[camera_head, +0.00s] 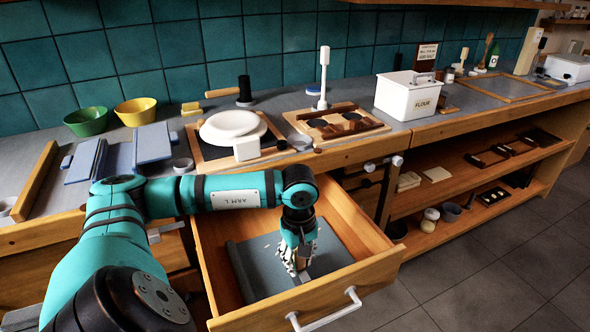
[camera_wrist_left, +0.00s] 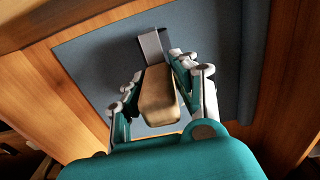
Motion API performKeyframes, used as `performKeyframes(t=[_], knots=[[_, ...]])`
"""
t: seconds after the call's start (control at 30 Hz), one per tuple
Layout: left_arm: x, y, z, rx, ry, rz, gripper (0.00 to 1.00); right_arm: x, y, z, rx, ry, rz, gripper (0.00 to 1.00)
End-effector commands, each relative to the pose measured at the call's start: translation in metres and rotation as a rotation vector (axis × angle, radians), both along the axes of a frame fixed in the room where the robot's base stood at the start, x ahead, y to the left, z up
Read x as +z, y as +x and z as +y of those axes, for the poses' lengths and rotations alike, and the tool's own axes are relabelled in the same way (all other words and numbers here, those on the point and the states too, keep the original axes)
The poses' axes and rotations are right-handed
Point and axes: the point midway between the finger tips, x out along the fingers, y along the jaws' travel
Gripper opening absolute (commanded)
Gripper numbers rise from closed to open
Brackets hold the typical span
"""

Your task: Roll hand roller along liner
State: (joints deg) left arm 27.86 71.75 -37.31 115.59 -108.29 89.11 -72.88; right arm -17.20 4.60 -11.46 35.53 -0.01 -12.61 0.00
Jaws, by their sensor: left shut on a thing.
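My left gripper (camera_head: 298,258) reaches down into an open wooden drawer (camera_head: 378,268). In the left wrist view my left gripper (camera_wrist_left: 157,80) is shut on the tan handle of the hand roller (camera_wrist_left: 158,98). The roller's grey head points away from the gripper, over the blue-grey liner (camera_wrist_left: 95,62). In the head view the liner (camera_head: 268,280) lies on the drawer floor, with a raised or curled edge at its left. The fingers mostly hide the roller there. I cannot tell whether its head touches the liner. My right gripper is not in view.
The drawer's walls stand around the gripper, and a white handle (camera_head: 325,312) is on its front. The counter above holds green and yellow bowls (camera_head: 87,121), white plates (camera_head: 229,127) and a flour box (camera_head: 407,95). Open shelves (camera_head: 460,190) are at the right.

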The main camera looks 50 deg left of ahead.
Motion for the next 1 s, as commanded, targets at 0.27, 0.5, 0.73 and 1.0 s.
performKeyframes(t=[0.27, 0.5, 0.73, 1.0], knots=[[-0.001, 0.019, -0.007, 0.0, -0.004, -0.007, 0.0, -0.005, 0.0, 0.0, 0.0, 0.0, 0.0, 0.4], [0.0, 0.04, -0.014, -0.001, -0.002, -0.003, 0.0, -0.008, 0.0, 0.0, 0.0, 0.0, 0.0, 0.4], [0.0, 0.041, -0.013, 0.0, -0.001, -0.002, 0.0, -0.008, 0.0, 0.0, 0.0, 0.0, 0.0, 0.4], [0.0, 0.041, -0.013, 0.0, 0.0, -0.002, 0.0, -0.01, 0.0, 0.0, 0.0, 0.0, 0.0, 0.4]])
